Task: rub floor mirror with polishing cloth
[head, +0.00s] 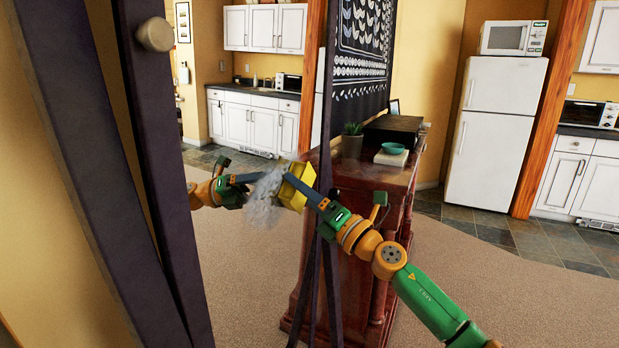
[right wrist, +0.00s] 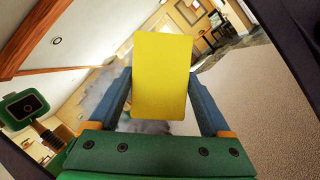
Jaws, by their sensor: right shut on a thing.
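The floor mirror stands upright at left centre in the head view, with a dark frame (head: 165,190) and glass (head: 245,270) reflecting the room. A grey fuzzy smudge (head: 263,205) lies on the glass; part of it also shows in the right wrist view (right wrist: 98,98). My right gripper (head: 297,184) is shut on the yellow polishing cloth (head: 290,195), which looks like a flat block between blue fingers in the right wrist view (right wrist: 162,75). The cloth is at the smudge's right edge, at or very near the glass; I cannot tell whether it touches. My left gripper is not in view.
A white fridge (head: 497,130) is farther back. The carpet (head: 480,290) at right is clear.

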